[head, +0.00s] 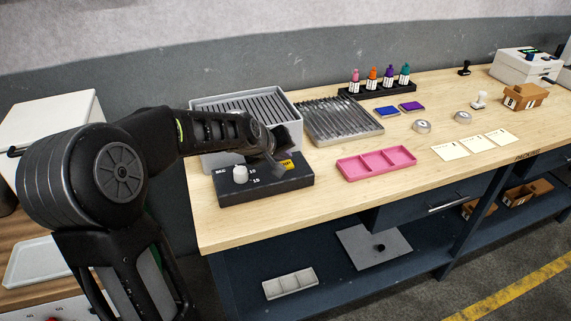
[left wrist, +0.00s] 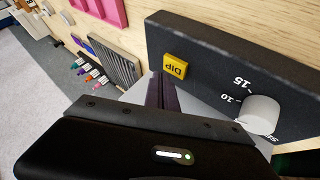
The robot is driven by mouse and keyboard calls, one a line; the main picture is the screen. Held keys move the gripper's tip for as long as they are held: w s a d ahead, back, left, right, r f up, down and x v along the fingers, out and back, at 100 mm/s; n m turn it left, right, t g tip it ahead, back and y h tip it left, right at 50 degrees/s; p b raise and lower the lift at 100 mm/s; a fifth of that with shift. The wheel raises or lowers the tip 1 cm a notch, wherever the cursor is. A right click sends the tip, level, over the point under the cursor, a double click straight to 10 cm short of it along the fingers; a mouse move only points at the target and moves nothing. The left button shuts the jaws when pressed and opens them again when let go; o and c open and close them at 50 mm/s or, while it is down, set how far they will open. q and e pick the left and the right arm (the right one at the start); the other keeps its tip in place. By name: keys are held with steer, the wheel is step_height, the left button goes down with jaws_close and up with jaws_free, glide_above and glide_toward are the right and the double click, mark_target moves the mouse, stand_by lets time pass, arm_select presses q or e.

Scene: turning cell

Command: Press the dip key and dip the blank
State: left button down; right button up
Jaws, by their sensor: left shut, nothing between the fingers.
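The yellow dip key (head: 287,164) sits on the sloped face of a black control box (head: 262,187); in the left wrist view the key (left wrist: 175,68) reads DIP and stands clear of any finger. My left gripper (head: 274,158) is shut and empty, its fingers close beside the key. In the left wrist view its closed fingers (left wrist: 163,92) show just below the key; I cannot tell whether they touch the box. A white knob (head: 240,174) with a seconds scale is on the same box. I cannot make out the blank. My right gripper is not in view.
A grey slatted tank (head: 205,104) stands behind the box, partly behind my arm. A ribbed metal rack (head: 340,120) and a pink tray (head: 376,163) lie to its right. Several bottles (head: 389,78) stand at the back. The front edge of the bench is clear.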

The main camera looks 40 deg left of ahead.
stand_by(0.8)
arm_select(q)
steer(key=shift+f+b, duration=0.45)
steer(key=shift+f+b, duration=0.4)
steer(key=shift+f, duration=0.05)
stand_by(0.6)
steer(key=shift+r, duration=0.15)
steer(key=shift+r+p, duration=0.75)
step_height(320, 180, up, 5)
steer(key=p, duration=0.4)
stand_by(1.1)
